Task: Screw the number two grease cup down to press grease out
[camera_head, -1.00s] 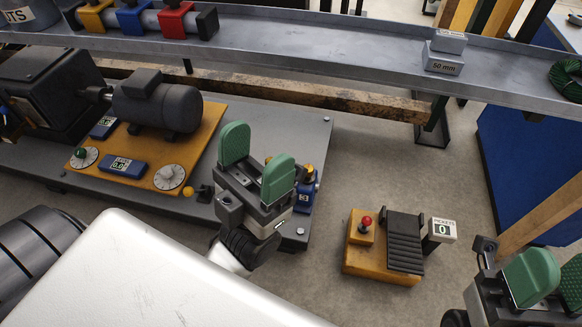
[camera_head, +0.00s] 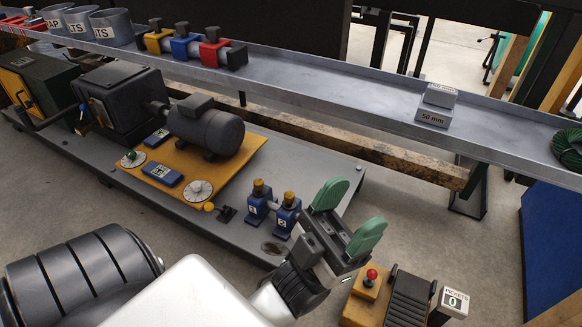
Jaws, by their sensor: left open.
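Two blue grease-cup bodies with brass-coloured caps stand on the grey base plate (camera_head: 330,187). The number two grease cup (camera_head: 287,216) is the right one, and the number one grease cup (camera_head: 257,206) is just left of it. Both stand upright. My left gripper (camera_head: 348,215) has green finger pads spread apart with nothing between them. In the picture it is just right of the number two cup, with its fingers pointing up and right. I cannot tell the exact gap in depth. My right gripper is out of view.
An orange panel with a dark motor (camera_head: 206,127) and dials stands left of the cups. A long grey shelf (camera_head: 340,88) with small valves, bins and gauge blocks (camera_head: 434,116) crosses behind. An orange pedal box (camera_head: 365,299) with a red knob sits on the floor at lower right.

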